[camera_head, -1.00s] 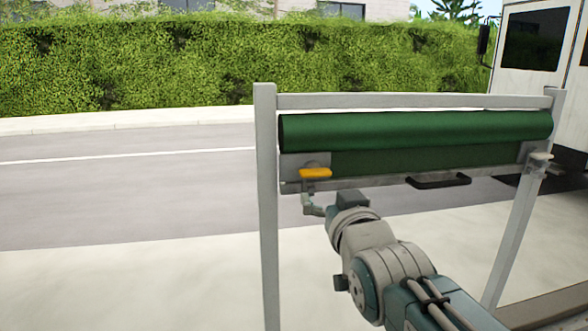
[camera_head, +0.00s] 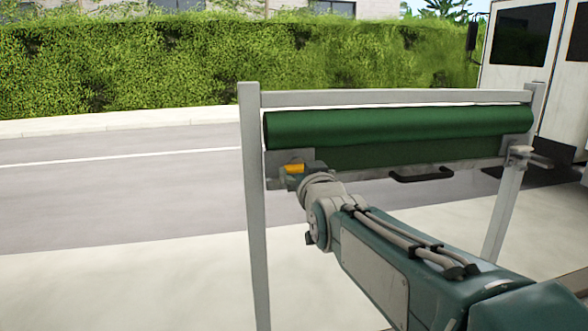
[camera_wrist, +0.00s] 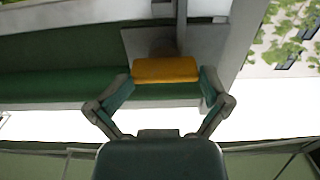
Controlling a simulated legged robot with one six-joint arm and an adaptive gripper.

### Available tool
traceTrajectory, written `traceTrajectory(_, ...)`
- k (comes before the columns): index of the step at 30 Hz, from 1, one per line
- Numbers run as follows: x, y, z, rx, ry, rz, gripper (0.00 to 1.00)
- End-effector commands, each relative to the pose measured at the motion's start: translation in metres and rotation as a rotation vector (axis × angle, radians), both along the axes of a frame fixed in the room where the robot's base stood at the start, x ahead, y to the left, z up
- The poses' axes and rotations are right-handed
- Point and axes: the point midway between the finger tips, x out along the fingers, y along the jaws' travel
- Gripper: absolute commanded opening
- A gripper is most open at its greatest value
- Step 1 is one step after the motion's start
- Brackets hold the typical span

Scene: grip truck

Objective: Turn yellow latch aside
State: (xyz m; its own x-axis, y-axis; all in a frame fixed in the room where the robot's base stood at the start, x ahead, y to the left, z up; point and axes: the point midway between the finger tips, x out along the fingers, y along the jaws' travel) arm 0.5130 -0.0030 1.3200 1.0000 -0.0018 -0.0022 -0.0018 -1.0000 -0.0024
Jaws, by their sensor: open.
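The yellow latch (camera_head: 294,168) sits on a grey plate at the left end of the frame's lower bar, below the green roll. In the wrist view the yellow latch (camera_wrist: 166,70) lies crosswise between the two fingers of my gripper (camera_wrist: 167,84). The fingers are apart, one on each side of the latch. Small gaps or light contact at its ends cannot be told apart. In the head view my gripper (camera_head: 290,178) is at the latch, and my wrist partly hides the plate.
A green rolled cover (camera_head: 400,128) spans the grey metal frame (camera_head: 253,200). A black handle (camera_head: 421,174) hangs from the lower bar to the right. A white truck (camera_head: 560,90) stands at the far right. Road and hedge lie behind.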

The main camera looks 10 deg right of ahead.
Motion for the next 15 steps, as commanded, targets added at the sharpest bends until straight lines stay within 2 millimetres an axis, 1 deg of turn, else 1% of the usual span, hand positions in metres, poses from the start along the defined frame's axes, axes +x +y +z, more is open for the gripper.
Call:
traceTrajectory(1,0.005,0.0012,0.0043,-0.002,-0.013,0.003,1.0)
traceTrajectory(3,0.006,0.0015,0.0039,-0.002,-0.013,0.003,1.0)
traceTrajectory(4,0.0064,0.0017,0.0037,-0.002,-0.012,0.004,0.92)
traceTrajectory(5,0.0067,0.0019,0.0036,-0.002,-0.012,0.004,0.78)
traceTrajectory(6,0.0072,0.002,0.0034,-0.002,-0.012,0.004,0.6)
traceTrajectory(7,0.0075,0.0022,0.0032,-0.003,-0.012,0.005,0.48)
traceTrajectory(15,0.01,0.0034,0.0022,0.021,-0.01,0.006,0.48)
